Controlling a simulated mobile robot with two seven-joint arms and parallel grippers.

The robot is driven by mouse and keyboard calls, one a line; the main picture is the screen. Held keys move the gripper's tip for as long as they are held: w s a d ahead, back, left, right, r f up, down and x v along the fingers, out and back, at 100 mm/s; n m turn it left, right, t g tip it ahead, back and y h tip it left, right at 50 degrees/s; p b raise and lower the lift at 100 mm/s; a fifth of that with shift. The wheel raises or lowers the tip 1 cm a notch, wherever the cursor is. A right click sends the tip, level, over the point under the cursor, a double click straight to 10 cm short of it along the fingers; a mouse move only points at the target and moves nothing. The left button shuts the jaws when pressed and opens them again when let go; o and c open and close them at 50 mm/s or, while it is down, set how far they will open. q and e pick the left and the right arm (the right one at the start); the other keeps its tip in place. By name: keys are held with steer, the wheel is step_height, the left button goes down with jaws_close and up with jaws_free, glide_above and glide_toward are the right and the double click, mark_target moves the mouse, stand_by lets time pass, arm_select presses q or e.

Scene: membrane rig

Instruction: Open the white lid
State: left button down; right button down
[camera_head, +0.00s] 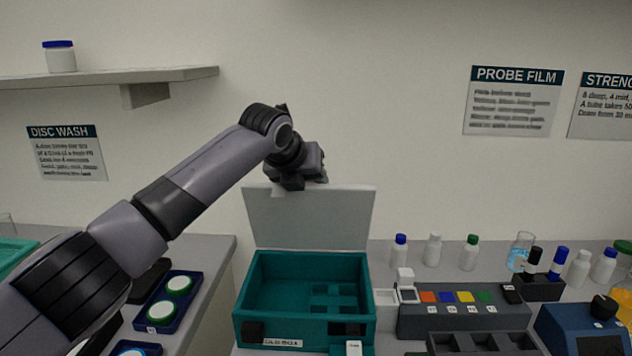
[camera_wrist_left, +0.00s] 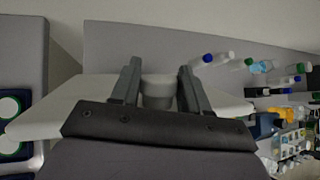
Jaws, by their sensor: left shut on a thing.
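The white lid (camera_head: 310,218) stands raised, close to upright, at the back edge of the teal box (camera_head: 243,300). The box is open at the top and its inside shows, with several small compartments at the right. My left gripper (camera_head: 290,184) is at the lid's upper edge, left of the middle. In the left wrist view its two fingers (camera_wrist_left: 160,78) are closed on a pale grey grip piece (camera_wrist_left: 158,90) of the lid, and the lid (camera_wrist_left: 60,104) spreads out on both sides. My right gripper is not in view.
Right of the box stands a dark rack with coloured squares (camera_head: 460,318), with several capped bottles (camera_head: 433,249) behind it. A blue tray of green-and-white discs (camera_head: 170,300) lies on the left bench. A wall shelf (camera_head: 110,82) is at upper left.

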arm_select(q)
steer(key=shift+w+a+f, duration=0.1)
steer(key=shift+w+f, duration=0.05)
steer(key=shift+f, duration=0.2)
steer(key=c, duration=0.7)
jaws_free()
steer(key=shift+c, duration=0.2)
steer(key=shift+o, duration=0.6)
steer(key=shift+w, duration=0.1)
steer(key=shift+b+v, duration=0.85)
steer(key=shift+v, duration=2.8)
steer(key=shift+w, duration=0.1)
